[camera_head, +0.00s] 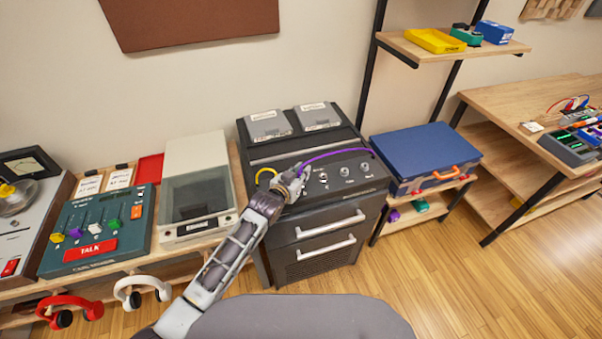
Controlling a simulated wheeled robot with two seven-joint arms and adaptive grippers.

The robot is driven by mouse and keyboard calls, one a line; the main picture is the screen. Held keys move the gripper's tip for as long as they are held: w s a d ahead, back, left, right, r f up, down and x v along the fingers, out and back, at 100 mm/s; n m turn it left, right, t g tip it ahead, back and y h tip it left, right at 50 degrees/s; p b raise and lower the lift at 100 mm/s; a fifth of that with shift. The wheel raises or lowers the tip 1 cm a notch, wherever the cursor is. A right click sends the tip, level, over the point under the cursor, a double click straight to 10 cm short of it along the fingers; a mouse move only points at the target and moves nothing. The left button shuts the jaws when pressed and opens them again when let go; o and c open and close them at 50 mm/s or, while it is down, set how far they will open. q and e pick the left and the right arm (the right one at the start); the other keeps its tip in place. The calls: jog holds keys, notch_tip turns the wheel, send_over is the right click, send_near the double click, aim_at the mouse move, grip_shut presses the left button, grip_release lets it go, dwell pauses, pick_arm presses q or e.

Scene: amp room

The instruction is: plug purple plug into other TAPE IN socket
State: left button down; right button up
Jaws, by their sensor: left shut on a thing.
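My left gripper (292,182) reaches over the front left of the black amp cabinet's top panel (350,184). It is shut at the near end of a purple cable (335,152); the purple plug itself is hidden by the fingers. The cable arches right to the panel's back right. A yellow cable (264,171) loops just left of the gripper. Several round silver sockets or knobs (345,170) sit in a row right of the gripper. Their labels are too small to read, and the gripper covers the panel's left part. My right gripper is not in view.
Two grey tape units (318,116) sit at the cabinet's back. A turntable-like box (198,190) and a teal TALK console (98,232) stand left. A blue case (425,152) stands right on a low shelf. Headphones (142,290) hang at lower left. The floor at right is clear.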

pick_arm(q)
jog(key=shift+f, duration=0.3)
jog(key=c, duration=1.3)
grip_release()
jog(key=shift+s+a, duration=0.1)
jog(key=shift+s, duration=0.05)
jog(key=shift+v, duration=5.8)
jog(key=shift+a, duration=0.1)
